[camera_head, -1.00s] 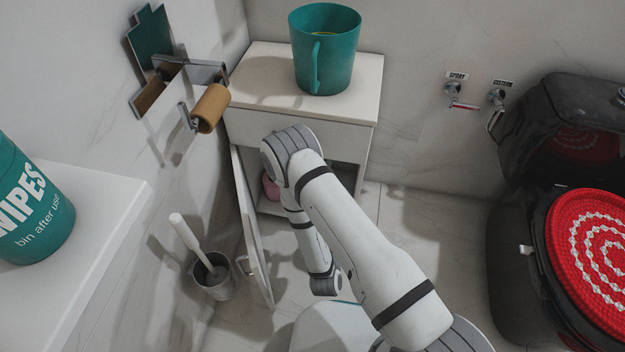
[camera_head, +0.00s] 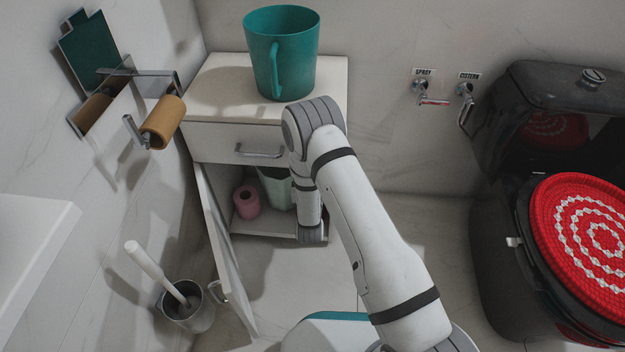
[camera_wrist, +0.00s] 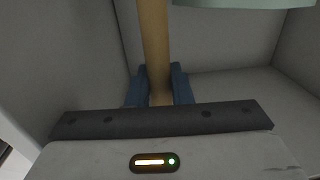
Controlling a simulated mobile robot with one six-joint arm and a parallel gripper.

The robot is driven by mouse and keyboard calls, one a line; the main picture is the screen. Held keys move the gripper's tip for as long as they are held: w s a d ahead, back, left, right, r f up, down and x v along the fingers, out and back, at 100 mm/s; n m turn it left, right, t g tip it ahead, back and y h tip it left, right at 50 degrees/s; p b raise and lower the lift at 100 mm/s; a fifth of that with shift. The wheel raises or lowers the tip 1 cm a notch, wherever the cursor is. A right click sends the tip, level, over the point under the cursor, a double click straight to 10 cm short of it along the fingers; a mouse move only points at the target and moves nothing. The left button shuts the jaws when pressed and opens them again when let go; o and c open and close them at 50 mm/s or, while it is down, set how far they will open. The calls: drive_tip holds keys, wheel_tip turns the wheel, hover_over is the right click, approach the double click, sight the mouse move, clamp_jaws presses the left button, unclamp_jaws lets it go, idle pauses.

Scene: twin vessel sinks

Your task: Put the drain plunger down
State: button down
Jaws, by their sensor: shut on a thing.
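My gripper (camera_wrist: 157,88) shows in the wrist view with its blue fingers closed on a tan, wooden-looking stick, which I take as the handle of the drain plunger (camera_wrist: 155,45). The stick runs up out of the top of the picture, so the plunger's cup is not in view. Plain pale walls surround it, like the inside of a cabinet. In the head view my arm comes down in front of the open white cabinet (camera_head: 235,138); the gripper and plunger are hidden there.
The cabinet holds a pink roll (camera_head: 247,203) and a pale green bin (camera_head: 277,188). Its door (camera_head: 226,255) stands open on the left. A teal mug-shaped container (camera_head: 283,55) stands on top. A toilet brush holder (camera_head: 190,312) is at lower left, a black toilet with red lid (camera_head: 590,235) at right.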

drive_tip(key=f+b, duration=0.1)
drive_tip(key=w+f+b, duration=0.1)
drive_tip(key=f, duration=0.1)
drive_tip(key=shift+w+f+b, duration=0.15)
drive_tip(key=shift+f+b, duration=0.05)
drive_tip(key=shift+b, duration=0.1)
drive_tip(key=c, duration=1.3)
unclamp_jaws()
drive_tip(key=shift+f, duration=0.15)
drive_tip(key=s+p, duration=0.4)
drive_tip(key=s, duration=0.8)
drive_tip(key=shift+d+p, duration=0.2)
drive_tip(key=shift+p, duration=0.15)
